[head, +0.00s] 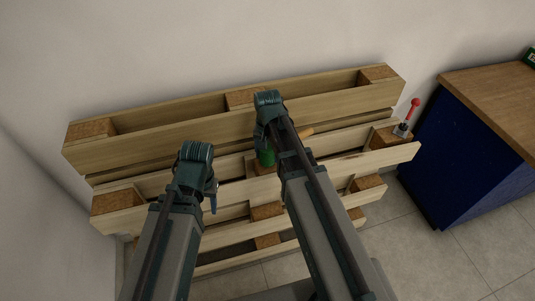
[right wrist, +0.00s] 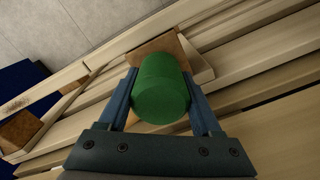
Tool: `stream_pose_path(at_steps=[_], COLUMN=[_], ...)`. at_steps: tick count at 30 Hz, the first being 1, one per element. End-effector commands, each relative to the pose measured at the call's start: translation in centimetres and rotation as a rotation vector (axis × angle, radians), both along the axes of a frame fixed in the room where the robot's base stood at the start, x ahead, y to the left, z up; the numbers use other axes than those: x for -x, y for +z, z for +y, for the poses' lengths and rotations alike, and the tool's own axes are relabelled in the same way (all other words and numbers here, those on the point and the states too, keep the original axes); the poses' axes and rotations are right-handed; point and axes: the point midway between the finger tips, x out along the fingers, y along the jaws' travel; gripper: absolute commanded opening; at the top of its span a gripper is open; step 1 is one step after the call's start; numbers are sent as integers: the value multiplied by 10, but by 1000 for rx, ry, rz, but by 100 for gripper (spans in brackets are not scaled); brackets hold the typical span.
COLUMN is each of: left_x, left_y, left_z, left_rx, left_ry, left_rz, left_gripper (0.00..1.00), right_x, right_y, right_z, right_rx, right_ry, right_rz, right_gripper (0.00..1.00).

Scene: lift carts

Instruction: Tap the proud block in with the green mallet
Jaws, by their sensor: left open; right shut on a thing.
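The green mallet shows as a green cylinder (right wrist: 161,88) between the blue fingers of my right gripper (right wrist: 160,100) in the right wrist view. In the head view its green head (head: 266,157) shows beside my right arm, with a piece of light wooden handle (head: 305,132) on the other side. My right gripper is shut on the mallet. A brown block (right wrist: 158,48) lies just beyond the mallet head, partly hidden by it; I cannot tell whether they touch or whether this block stands proud. My left gripper (head: 211,200) is open and empty in front of the pallets.
Stacked wooden pallets (head: 160,148) with several brown blocks stand against the wall. A red-handled metal thing (head: 413,106) sits at their right end. A blue cabinet (head: 455,160) with a wooden top stands to the right. Tiled floor (head: 410,245) is clear at lower right.

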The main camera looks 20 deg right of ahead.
Motion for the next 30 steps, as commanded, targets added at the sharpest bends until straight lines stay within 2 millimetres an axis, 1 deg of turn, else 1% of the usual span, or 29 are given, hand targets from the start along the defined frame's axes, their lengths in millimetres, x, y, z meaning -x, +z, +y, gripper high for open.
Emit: stream_pose_path(at_steps=[1, 3, 14, 21, 30], left_x=[0, 0, 0, 0, 0], left_y=[9, 12, 10, 18, 17], left_z=[0, 0, 0, 0, 0], left_rx=[0, 0, 0, 0, 0], left_ry=[0, 0, 0, 0, 0], left_rz=[0, 0, 0, 0, 0], left_gripper=[50, 50, 50, 50, 50], right_x=[0, 0, 0, 0, 0], right_y=[9, 12, 10, 18, 17], right_z=[0, 0, 0, 0, 0], right_rx=[0, 0, 0, 0, 0], right_ry=[0, 0, 0, 0, 0], right_rz=[0, 0, 0, 0, 0], right_gripper=[0, 0, 0, 0, 0])
